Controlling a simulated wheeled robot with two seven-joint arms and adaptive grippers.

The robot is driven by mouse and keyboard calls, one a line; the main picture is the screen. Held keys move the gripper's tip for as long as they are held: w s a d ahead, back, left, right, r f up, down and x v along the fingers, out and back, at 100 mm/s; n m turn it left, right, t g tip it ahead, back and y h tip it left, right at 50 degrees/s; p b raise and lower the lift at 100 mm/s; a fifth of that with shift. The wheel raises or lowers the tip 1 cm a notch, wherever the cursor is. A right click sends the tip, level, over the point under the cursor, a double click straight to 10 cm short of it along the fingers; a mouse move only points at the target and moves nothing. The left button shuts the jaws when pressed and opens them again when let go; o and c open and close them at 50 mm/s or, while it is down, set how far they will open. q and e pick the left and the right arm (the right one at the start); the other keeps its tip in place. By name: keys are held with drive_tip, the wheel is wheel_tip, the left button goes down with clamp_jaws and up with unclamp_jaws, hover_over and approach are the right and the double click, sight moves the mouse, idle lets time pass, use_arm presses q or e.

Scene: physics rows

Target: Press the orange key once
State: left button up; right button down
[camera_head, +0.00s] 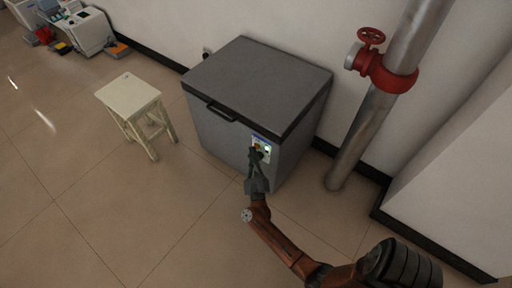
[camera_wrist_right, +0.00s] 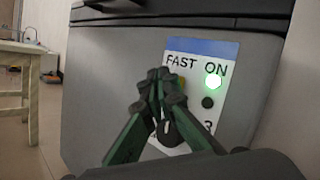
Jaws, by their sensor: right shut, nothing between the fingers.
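The control panel (camera_wrist_right: 203,48) is a white plate with a blue top strip on the front of a grey chest freezer (camera_head: 225,135). In the wrist view a small yellow-orange patch, likely the orange key (camera_wrist_right: 183,86), shows under the word FAST, mostly hidden by my fingertips. My right gripper (camera_wrist_right: 163,82) is shut and empty, its tips in front of that key; I cannot tell whether they touch it. In the head view the right gripper (camera_head: 256,155) reaches the panel from below. My left gripper is not in view.
A green lamp (camera_wrist_right: 213,82) glows under ON, with a dark round button (camera_wrist_right: 207,102) below it. A dark dial (camera_wrist_right: 170,133) is partly hidden by the fingers. A cream stool (camera_head: 128,93) stands left of the freezer; a pipe with a red valve (camera_head: 372,37) stands right.

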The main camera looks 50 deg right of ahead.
drive_tip(key=shift+d, duration=0.4)
drive_tip(key=shift+a, duration=0.1)
idle(0.5)
drive_tip(key=shift+a, duration=0.75)
drive_tip(key=shift+s+a, duration=0.15)
drive_tip(key=shift+a, duration=1.1)
drive_tip(key=shift+s+a, duration=0.1)
drive_tip(key=shift+a, duration=1.15)
